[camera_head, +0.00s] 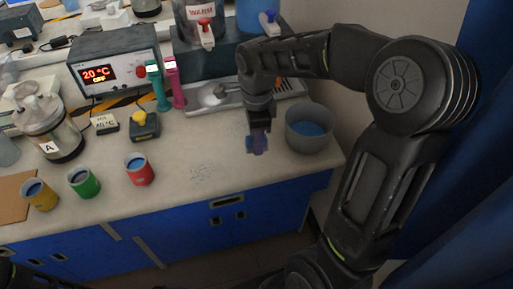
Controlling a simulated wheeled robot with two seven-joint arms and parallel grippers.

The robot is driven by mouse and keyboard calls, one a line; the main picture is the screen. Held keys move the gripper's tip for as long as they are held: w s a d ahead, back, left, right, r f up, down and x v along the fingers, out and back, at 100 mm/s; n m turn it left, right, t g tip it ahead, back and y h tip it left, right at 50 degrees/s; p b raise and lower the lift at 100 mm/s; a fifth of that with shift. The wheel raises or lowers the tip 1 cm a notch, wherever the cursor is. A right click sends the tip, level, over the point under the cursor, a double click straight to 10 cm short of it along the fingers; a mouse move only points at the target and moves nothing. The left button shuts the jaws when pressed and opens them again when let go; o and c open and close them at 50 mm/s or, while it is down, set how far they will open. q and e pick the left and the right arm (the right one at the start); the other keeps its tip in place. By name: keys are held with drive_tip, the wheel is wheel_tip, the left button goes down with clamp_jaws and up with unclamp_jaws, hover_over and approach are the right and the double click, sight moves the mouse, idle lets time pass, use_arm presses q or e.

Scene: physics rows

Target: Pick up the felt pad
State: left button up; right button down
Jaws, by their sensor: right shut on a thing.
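My right gripper (259,121) points down over the right part of the bench, left of the grey pot. It is shut on a small blue-purple piece (257,145), which looks like the felt pad. The piece hangs below the jaws and seems clear of the bench top. The fingers hide part of it, so its full shape cannot be told. Only a dark bit of my left arm shows at the bottom left corner; my left gripper is not in view.
A grey pot (309,138) with blue contents stands close right of the gripper. Red (140,173), green (84,184) and yellow (41,197) cups stand at left. A heater box (118,64) and a dispenser stand behind. The bench front (215,185) is clear.

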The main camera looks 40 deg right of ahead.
wheel_tip(320, 180, up, 5)
drive_tip(key=shift+f, duration=0.15)
idle(0.4)
drive_tip(key=c, duration=1.4)
unclamp_jaws()
drive_tip(key=shift+d, duration=0.1)
drive_tip(key=c, duration=0.7)
